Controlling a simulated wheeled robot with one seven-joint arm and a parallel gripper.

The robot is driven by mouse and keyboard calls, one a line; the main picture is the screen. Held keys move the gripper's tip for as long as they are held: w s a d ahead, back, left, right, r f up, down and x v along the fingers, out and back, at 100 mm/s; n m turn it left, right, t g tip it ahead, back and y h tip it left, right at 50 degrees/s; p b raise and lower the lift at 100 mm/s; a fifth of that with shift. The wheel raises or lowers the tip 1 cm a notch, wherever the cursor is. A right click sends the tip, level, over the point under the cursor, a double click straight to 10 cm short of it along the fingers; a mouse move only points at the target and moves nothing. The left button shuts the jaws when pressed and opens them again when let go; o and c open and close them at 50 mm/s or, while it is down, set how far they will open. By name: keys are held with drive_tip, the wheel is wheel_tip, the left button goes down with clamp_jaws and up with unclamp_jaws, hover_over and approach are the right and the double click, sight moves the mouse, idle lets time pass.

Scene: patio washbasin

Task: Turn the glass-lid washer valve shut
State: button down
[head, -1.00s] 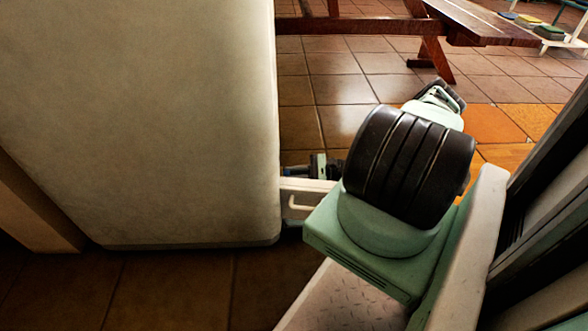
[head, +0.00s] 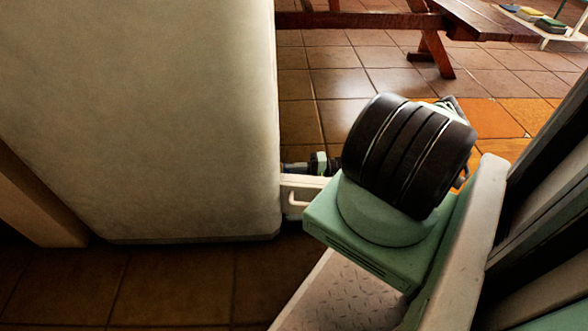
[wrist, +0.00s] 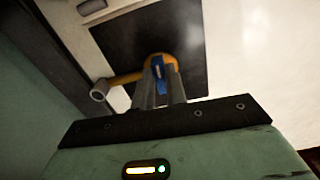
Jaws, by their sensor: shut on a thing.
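In the wrist view, a valve with a blue handle (wrist: 158,70) sits on an orange-brass pipe (wrist: 128,78) in front of a dark square panel (wrist: 120,40). The pipe's open grey end points to the left. My gripper (wrist: 158,82) is shut on the blue handle, with a finger on either side of it. The fingers hide the handle's lower part. The valve is not visible in the head view, and I cannot make out a glass lid in either view.
A large pale block (head: 140,120) fills the left of the head view, close beside my arm. A wooden picnic table (head: 480,20) stands at the back right. The tiled floor (head: 340,85) between them is clear.

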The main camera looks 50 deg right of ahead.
drive_tip(key=shift+n, duration=0.5)
drive_tip(key=c, duration=1.4)
unclamp_jaws()
drive_tip(key=shift+c, duration=0.2)
drive_tip(key=p+v, duration=0.2)
drive_tip(key=v, duration=1.5)
drive_tip(key=shift+s+d, duration=0.2)
drive_tip(key=shift+d, duration=0.05)
